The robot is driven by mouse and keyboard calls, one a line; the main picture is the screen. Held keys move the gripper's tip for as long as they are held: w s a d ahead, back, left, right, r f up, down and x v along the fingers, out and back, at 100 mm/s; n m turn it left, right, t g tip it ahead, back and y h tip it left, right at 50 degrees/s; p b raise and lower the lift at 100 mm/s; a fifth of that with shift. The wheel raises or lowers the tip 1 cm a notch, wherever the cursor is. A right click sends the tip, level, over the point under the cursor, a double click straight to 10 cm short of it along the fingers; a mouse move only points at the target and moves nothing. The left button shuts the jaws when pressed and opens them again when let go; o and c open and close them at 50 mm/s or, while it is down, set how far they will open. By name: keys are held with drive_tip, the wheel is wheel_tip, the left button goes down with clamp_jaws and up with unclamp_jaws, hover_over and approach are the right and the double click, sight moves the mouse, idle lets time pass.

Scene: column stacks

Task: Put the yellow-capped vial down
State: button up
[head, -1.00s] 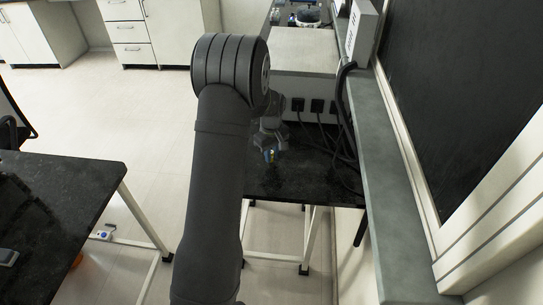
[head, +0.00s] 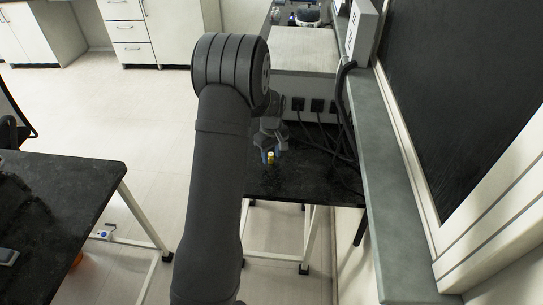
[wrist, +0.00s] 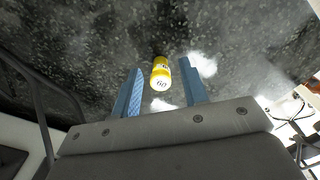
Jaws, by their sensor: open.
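The yellow-capped vial (head: 270,158) is on the black bench top, small in the head view. In the wrist view the yellow vial (wrist: 160,74) shows between the fingertips, with a white end that bears dark marks. My gripper (head: 268,155) is over the bench, with its fingers down around the vial. In the wrist view the two blue fingers of my gripper (wrist: 159,67) are open, with a gap on each side of the vial. The vial looks upright; its base is hard to make out.
The black bench top (head: 310,182) is mostly clear near the vial. Black cables (head: 325,145) hang from sockets and lie behind and to the right. A grey wall ledge (head: 385,170) runs along the right. A second black table (head: 60,215) stands at the left.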

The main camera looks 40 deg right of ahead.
sight(272, 155)
wheel_tip(272, 155, up, 11)
drive_tip(key=shift+r, duration=0.15)
idle(0.4)
wheel_tip(272, 155, down, 12)
drive_tip(key=shift+w+r, duration=0.1)
drive_tip(key=shift+r, duration=1.7)
drive_tip(key=shift+f, duration=0.1)
